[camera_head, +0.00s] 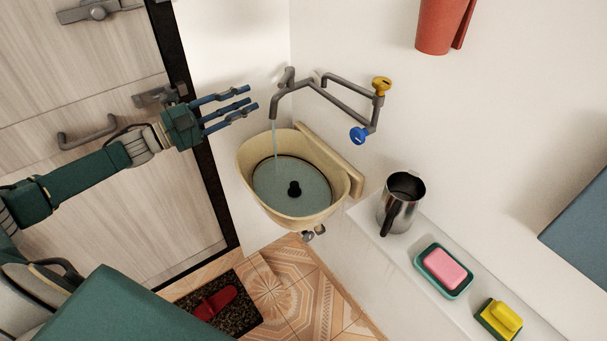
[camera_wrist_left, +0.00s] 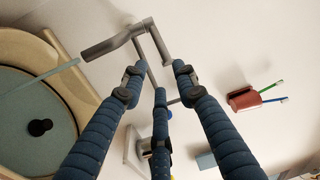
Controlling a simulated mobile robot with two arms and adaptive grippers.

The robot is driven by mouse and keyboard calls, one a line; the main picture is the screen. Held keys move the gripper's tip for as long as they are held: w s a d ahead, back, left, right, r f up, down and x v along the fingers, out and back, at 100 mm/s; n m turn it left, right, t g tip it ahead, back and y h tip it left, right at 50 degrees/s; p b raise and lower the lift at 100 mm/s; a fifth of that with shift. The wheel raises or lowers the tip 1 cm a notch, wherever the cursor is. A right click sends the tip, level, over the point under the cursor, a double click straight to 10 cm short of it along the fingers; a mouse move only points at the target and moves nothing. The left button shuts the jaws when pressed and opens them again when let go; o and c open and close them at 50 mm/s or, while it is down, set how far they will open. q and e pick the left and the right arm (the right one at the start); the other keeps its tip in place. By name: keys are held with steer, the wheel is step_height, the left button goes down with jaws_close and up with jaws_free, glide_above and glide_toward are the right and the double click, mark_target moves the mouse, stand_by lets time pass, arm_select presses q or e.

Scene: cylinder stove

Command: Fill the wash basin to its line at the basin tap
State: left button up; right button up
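The cream wash basin (camera_head: 245,160) is fixed to the wall and holds bluish water (camera_head: 275,190) with a black plug or knob (camera_head: 294,189) in the middle. A dark line rings the inside close to the water's edge; I cannot tell the exact gap. The grey tap (camera_head: 283,92) has a blue handle (camera_head: 358,135) and a yellow handle (camera_head: 381,86). A thin stream (camera_head: 275,140) runs from its spout into the basin. My left gripper (camera_head: 250,105) is open and empty, left of the spout, fingers pointing right. In the left wrist view its fingers (camera_wrist_left: 155,85) are spread, with the basin (camera_wrist_left: 75,75) at left.
A steel jug (camera_head: 400,203), a pink soap in a green dish (camera_head: 443,270) and a yellow sponge (camera_head: 503,318) stand on the white ledge. A red cup (camera_head: 440,25) is on the wall. A door (camera_head: 85,120) is at left. A red slipper (camera_head: 214,303) lies on a mat.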

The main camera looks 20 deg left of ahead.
arm_select(q)
steer(key=shift+o, duration=0.3)
steer(key=d+f+m, duration=0.1)
steer(key=w+d+f+m+y, duration=0.1)
steer(key=d+f, duration=0.1)
steer(key=w+d+f+m+y, duration=0.1)
steer(key=shift+d+f+b, duration=0.25)
steer(key=shift+f+b, duration=0.1)
steer(key=shift+b, duration=0.05)
steer(key=m+t+y+b, duration=0.2)
steer(key=m+y, duration=0.9)
steer(key=y, duration=0.1)
glide_toward(289, 72)
steer(key=p+x, duration=0.2)
steer(key=x, duration=0.4)
steer(key=shift+a+f, duration=0.15)
steer(key=shift+c, duration=0.2)
